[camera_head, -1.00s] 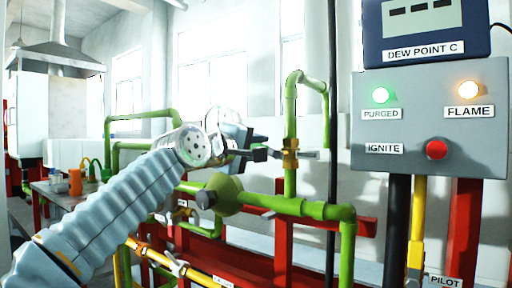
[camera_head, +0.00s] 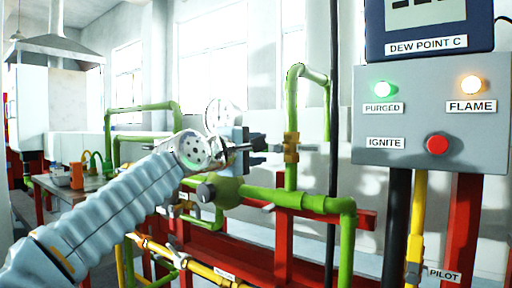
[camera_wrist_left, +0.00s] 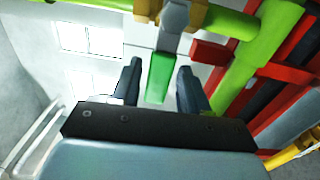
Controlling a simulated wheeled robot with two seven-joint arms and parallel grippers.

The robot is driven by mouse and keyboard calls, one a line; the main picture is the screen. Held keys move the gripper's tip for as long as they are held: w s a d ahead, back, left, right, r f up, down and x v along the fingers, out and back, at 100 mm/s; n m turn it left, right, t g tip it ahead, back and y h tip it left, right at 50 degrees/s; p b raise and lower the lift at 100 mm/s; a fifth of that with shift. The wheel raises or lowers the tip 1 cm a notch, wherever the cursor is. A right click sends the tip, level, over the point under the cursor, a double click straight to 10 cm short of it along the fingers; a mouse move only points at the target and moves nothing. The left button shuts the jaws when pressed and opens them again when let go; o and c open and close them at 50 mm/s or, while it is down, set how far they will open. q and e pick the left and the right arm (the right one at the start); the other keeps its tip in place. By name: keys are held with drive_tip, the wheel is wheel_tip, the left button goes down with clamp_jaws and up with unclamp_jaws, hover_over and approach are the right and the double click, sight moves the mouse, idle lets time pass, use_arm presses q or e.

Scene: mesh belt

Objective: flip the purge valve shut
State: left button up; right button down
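The purge valve (camera_head: 291,147) appears to be the brass valve on the upright green pipe, in the middle of the head view. In the left wrist view its brass body (camera_wrist_left: 196,14) is at the top. A grey lever with a green grip (camera_wrist_left: 160,77) points from it toward my left gripper. My left gripper (camera_wrist_left: 158,82) is open, one finger on each side of the green grip as seen, with visible gaps; I cannot tell the depth. In the head view my left gripper (camera_head: 256,145) is just left of the valve. My right gripper is not in view.
A grey panel (camera_head: 400,120) at right has lit PURGED (camera_head: 382,88) and FLAME (camera_head: 470,85) lamps and a red button (camera_head: 437,145). Green pipes (camera_head: 320,204), a red frame (camera_head: 284,245) and a yellow pipe (camera_head: 205,272) lie below. A round gauge (camera_head: 222,115) stands behind my gripper.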

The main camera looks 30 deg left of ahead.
use_arm(q)
drive_tip(key=s, duration=0.4)
drive_tip(key=s+b, duration=0.1)
drive_tip(key=s, duration=0.4)
drive_tip(key=s+a+b, duration=0.1)
drive_tip(key=s, duration=0.3)
drive_tip(key=shift+s, duration=0.4)
